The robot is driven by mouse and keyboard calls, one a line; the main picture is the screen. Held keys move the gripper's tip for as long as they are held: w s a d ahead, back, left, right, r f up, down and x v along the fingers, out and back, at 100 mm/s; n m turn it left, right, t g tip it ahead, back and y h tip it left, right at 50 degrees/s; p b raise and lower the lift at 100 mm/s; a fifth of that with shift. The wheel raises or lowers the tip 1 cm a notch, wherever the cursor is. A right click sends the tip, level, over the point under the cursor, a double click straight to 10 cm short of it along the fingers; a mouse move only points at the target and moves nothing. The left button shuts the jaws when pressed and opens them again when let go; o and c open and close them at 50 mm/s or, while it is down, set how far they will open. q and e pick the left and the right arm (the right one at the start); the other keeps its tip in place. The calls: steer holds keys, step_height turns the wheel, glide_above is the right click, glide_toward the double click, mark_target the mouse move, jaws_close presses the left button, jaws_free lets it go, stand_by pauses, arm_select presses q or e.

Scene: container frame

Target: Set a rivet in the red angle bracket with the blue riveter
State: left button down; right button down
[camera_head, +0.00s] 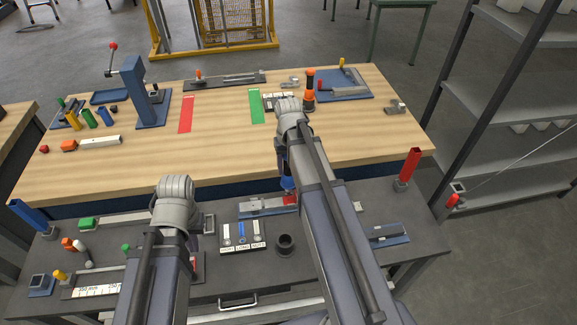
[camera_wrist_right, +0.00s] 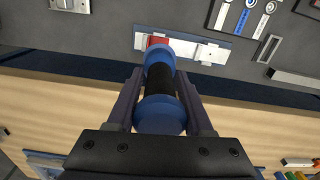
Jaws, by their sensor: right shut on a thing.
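The blue riveter (camera_wrist_right: 160,112), with a black middle band, is held between the fingers of my right gripper (camera_wrist_right: 158,90) in the right wrist view. A small part of the riveter (camera_head: 288,184) shows beside my right arm in the head view. The red angle bracket (camera_wrist_right: 157,41) sits on a pale fixture on a blue plate (camera_wrist_right: 225,58), just beyond the riveter's far end. The bracket (camera_head: 291,199) also shows in the head view. I cannot tell whether riveter and bracket touch. My left arm's wrist (camera_head: 175,190) is over the dark front table; its fingers are hidden.
A panel with labelled slots (camera_head: 241,236) and a black round cup (camera_head: 285,246) stand near the fixture. A red post (camera_head: 408,168) is at the right and a blue post (camera_head: 30,215) at the left. The wooden table (camera_head: 220,155) behind has clear room in its middle.

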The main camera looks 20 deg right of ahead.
mark_target(288, 177)
steer(key=shift+f+b, duration=1.5)
steer(key=shift+f, duration=0.45)
steer(key=shift+f+b, duration=0.9)
steer(key=shift+r, duration=0.2)
step_height(288, 177, up, 7)
steer(key=p, duration=0.7)
steer(key=shift+r+p, duration=0.2)
steer(key=shift+p, duration=0.15)
steer(key=shift+f, duration=0.1)
